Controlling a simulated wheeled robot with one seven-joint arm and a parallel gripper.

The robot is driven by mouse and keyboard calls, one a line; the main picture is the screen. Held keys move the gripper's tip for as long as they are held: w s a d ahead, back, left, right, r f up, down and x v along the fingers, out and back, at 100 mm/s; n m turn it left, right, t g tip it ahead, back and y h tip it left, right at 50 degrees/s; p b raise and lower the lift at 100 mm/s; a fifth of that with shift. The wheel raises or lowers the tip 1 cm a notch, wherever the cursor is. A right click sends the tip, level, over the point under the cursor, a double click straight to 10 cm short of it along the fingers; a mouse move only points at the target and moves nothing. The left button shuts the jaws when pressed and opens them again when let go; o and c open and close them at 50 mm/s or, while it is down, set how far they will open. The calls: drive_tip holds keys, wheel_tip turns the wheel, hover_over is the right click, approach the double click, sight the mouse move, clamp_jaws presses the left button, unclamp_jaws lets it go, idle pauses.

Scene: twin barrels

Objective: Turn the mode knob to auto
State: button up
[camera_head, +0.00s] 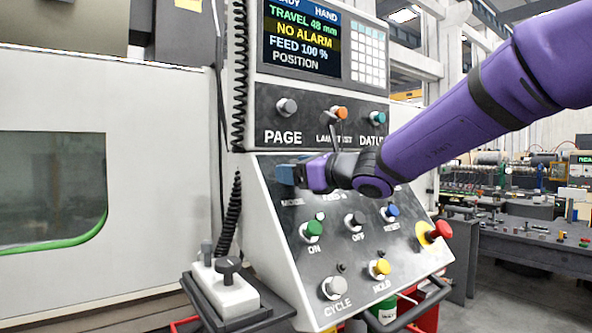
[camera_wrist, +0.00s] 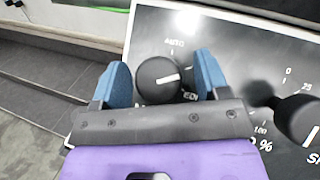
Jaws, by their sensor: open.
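The mode knob (camera_wrist: 152,86) is round and black with a white pointer line. In the wrist view its line points to the right, slightly upward. The AUTO label (camera_wrist: 175,41) is on the panel above the knob, and a partly covered label ending in "EDI" is at its right. My gripper (camera_wrist: 163,78) is open, with one blue finger on each side of the knob and small gaps visible. In the head view my gripper (camera_head: 287,174) is at the panel's upper left, above the MODE label, and hides the knob.
Another black knob (camera_wrist: 299,120) with a numbered scale is to the right. Below are a green ON button (camera_head: 313,228), a blue RESET button (camera_head: 391,211) and a red stop button (camera_head: 440,230). The screen (camera_head: 314,42) reads HAND and NO ALARM.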

drive_tip(key=c, duration=0.9)
drive_tip(key=shift+n, duration=0.3)
drive_tip(key=n+g+y, duration=0.1)
drive_tip(key=n+g, duration=0.4)
drive_tip(key=n, duration=0.1)
drive_tip(key=shift+n, duration=0.3)
drive_tip(key=n+g+h, duration=0.1)
drive_tip(key=n+g, duration=0.1)
drive_tip(key=n, duration=0.1)
drive_tip(key=n+g+h, duration=0.1)
drive_tip(key=n+g, duration=0.1)
drive_tip(key=n, duration=0.1)
drive_tip(key=shift+f+n, duration=0.1)
drive_tip(key=shift+n, duration=0.3)
drive_tip(key=o, duration=0.9)
